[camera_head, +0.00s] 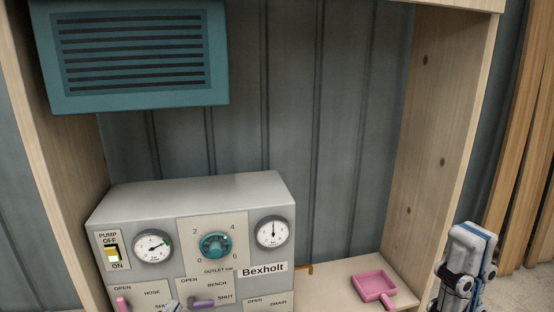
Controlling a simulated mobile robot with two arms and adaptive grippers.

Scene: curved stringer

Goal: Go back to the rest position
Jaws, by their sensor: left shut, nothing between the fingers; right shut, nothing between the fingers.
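My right gripper (474,238) stands at the lower right with its fingers pointing up, shut and empty. It is to the right of the pink tray and apart from the panel. Only a small grey tip of my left gripper (172,306) shows at the bottom edge, in front of the lower part of the grey Bexholt panel (245,187). It is shut, and the rest of it is out of frame.
The panel has a pump switch (113,254), two gauges, a teal outlet knob (215,246), a pink lever (122,304) and a purple lever (203,304). A teal vent box (136,101) hangs above. A wooden upright (440,150) stands right.

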